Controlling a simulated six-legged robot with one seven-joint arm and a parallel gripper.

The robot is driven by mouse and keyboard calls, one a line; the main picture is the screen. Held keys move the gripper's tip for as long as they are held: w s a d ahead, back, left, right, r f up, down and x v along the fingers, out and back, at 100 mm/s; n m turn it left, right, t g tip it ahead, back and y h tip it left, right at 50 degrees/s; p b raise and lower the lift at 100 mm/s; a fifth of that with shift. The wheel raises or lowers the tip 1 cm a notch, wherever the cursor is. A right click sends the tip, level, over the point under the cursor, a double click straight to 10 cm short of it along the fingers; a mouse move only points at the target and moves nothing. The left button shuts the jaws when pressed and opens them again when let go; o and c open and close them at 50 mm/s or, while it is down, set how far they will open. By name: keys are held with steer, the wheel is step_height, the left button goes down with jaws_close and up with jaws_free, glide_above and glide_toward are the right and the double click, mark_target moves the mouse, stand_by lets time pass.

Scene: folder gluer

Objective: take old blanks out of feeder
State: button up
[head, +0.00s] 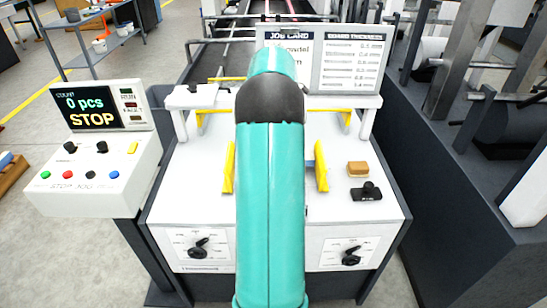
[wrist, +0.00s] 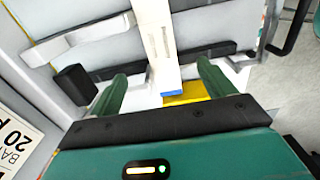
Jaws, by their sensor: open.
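The feeder table (head: 200,215) is white, with two upright yellow side guides, the left guide (head: 229,167) and the right guide (head: 321,166). My teal arm covers the middle between them in the head view, so any blanks there are hidden. My gripper (wrist: 163,78) shows in the wrist view with its two green fingers apart and nothing clamped between them. A pale upright strip with small print (wrist: 155,40), possibly the blanks, stands in line with the gap. A blue patch and a yellow part (wrist: 188,94) show below it. I cannot tell whether the fingers touch anything.
A control box (head: 95,170) at left reads 0 pcs and STOP. A tan block (head: 358,168) and a black object (head: 367,191) lie right of the guides. Job card and board thickness signs (head: 348,60) stand behind. Dark machinery (head: 460,170) borders the right.

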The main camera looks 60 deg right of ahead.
step_height(320, 180, down, 8)
steer(key=shift+w+r, duration=0.1)
steer(key=f, duration=0.5)
steer(key=shift+w+a+f, duration=0.1)
steer(key=shift+w+f, duration=0.1)
steer(key=shift+w, duration=0.1)
steer(key=shift+r, duration=0.1)
steer(key=c, duration=1.4)
steer(key=shift+o, duration=0.2)
